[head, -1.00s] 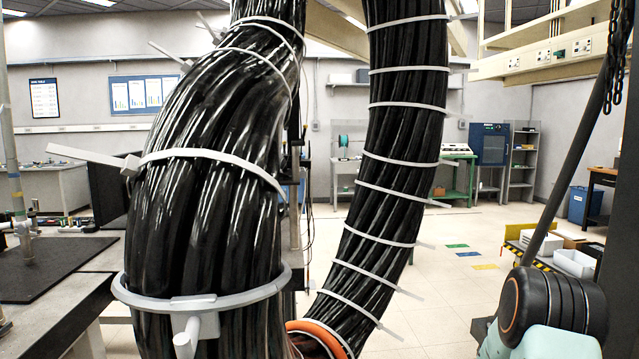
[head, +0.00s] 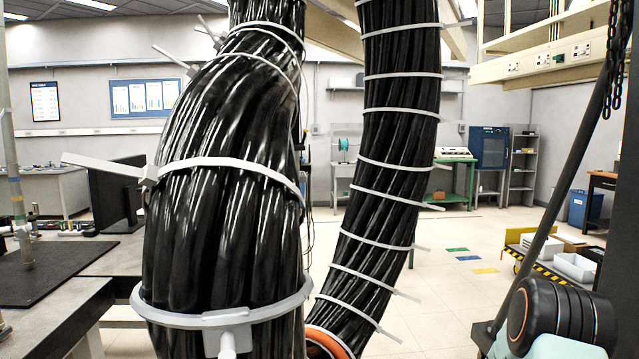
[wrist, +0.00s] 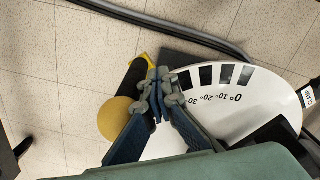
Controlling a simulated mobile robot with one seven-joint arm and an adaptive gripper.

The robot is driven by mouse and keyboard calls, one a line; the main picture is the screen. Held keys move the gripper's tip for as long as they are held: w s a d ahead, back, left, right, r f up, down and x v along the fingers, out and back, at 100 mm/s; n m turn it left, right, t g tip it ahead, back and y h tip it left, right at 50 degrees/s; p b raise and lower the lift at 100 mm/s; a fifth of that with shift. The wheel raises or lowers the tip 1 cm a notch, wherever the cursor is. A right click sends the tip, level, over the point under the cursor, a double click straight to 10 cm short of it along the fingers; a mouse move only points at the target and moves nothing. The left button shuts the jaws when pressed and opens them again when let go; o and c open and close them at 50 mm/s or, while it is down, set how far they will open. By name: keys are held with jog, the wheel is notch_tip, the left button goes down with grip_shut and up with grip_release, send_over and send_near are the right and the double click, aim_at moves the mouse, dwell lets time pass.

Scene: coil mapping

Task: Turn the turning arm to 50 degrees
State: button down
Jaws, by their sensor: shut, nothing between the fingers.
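In the wrist view, a white dial (wrist: 252,108) carries degree marks from 0 to 30 and several black patches along its rim. A black handle (wrist: 131,84) with a yellow ball end (wrist: 118,119) and a yellow edge at its far end lies left of the dial; it seems to be the turning arm. My gripper (wrist: 158,84) is shut and empty, its fingertips between the handle and the 30 mark. I cannot tell whether they touch the handle. My own wrist part hides the dial's lower side. The head view shows neither dial nor gripper.
Two thick black cable bundles, left (head: 225,240) and right (head: 390,150), hang before me with pale ties. A grey ring (head: 225,318) circles the left one. Grey hoses (wrist: 165,22) cross the floor above the dial.

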jog(key=shift+w+d, duration=0.85)
jog(key=shift+d, duration=0.1)
jog(key=shift+w, duration=0.1)
jog(key=shift+w+d, duration=0.75)
jog(key=shift+w, duration=0.05)
jog(key=shift+s+a+r, duration=0.1)
jog(key=shift+s+a, duration=0.65)
jog(key=shift+s, duration=0.3)
notch_tip(320, 180, up, 12)
jog(key=p, duration=0.9)
